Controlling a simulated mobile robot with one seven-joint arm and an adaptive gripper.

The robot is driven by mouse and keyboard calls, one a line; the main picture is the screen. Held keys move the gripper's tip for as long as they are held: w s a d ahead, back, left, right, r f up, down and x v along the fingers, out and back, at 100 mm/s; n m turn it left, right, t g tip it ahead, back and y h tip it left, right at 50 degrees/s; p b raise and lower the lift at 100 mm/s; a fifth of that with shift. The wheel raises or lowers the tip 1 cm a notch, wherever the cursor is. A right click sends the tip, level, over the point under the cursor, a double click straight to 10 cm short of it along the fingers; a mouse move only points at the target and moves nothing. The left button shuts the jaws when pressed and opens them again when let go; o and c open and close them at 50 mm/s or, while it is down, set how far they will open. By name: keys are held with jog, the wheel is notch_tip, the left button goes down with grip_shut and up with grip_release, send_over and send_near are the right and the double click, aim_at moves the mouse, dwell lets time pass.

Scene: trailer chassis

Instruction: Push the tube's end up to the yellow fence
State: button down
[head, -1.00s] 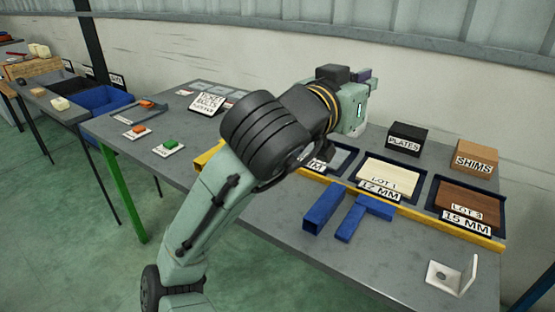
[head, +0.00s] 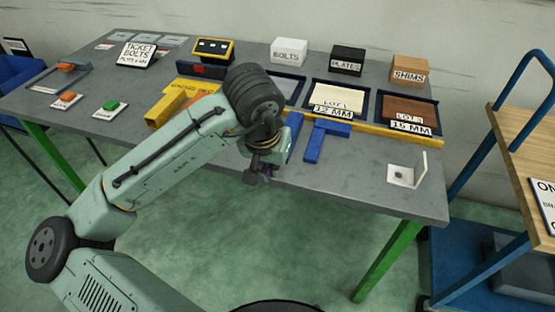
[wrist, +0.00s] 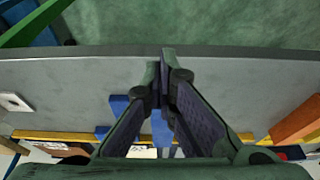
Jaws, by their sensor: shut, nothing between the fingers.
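A blue square tube (head: 294,137) lies on the grey table, running from the front toward the yellow fence (head: 372,132). My arm hides part of it, and I cannot tell whether its far end touches the fence. A blue T-shaped piece (head: 314,143) lies just to its right. My gripper (head: 260,178) is shut and empty, pointing down around the table's front edge, on the near side of the tube. In the wrist view the closed fingertips (wrist: 161,66) are near the table edge, with blue (wrist: 160,127) showing between the fingers and the fence (wrist: 60,136) beyond.
Trays labelled LOT (head: 338,95) stand behind the fence. A yellow hollow piece (head: 165,110) lies left of my arm. A white angle bracket (head: 405,175) sits at the right front. A cart (head: 525,150) stands right of the table.

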aim_at(275, 181)
jog(key=x, duration=0.3)
jog(key=shift+w+f, duration=0.15)
jog(key=shift+w+d+p, duration=0.2)
jog(key=shift+w+p, duration=0.2)
jog(key=shift+w, duration=0.2)
jog(key=shift+w+d+p, duration=0.2)
jog(key=shift+w+p, duration=0.15)
jog(key=shift+w, duration=0.3)
jog(key=shift+w+d, duration=0.2)
jog(key=shift+w, duration=0.35)
jog(key=shift+w+d, duration=0.2)
jog(key=shift+w, duration=0.3)
jog(key=shift+w+d, duration=0.2)
jog(key=shift+w, duration=0.5)
